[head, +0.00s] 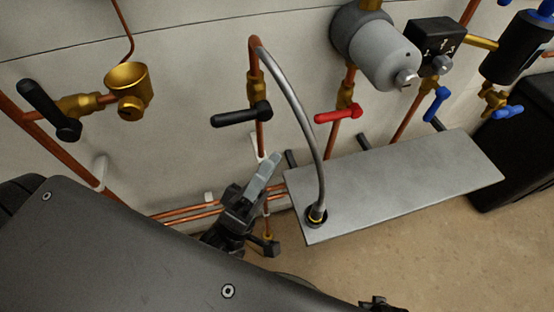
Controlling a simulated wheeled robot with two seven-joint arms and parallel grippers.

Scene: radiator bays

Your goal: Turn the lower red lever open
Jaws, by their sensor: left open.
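One red lever (338,115) shows, on a brass valve on a vertical copper pipe at the wall. It points left, across its pipe. I see no second red lever, so I cannot tell whether this is the lower one. My left gripper (270,165) is open and empty, with its fingers pointing up and right. It is below and left of the red lever, clear of it, near the left end of the grey shelf. A dark piece (379,303) at the bottom edge may be part of my right gripper; its jaws do not show.
A black lever (241,114) is left of the red one. Another black lever (266,245) is low beside my left gripper. A grey hose (302,112) arches down to the metal shelf (410,185). Blue levers (437,104) and a black box (520,150) are at right.

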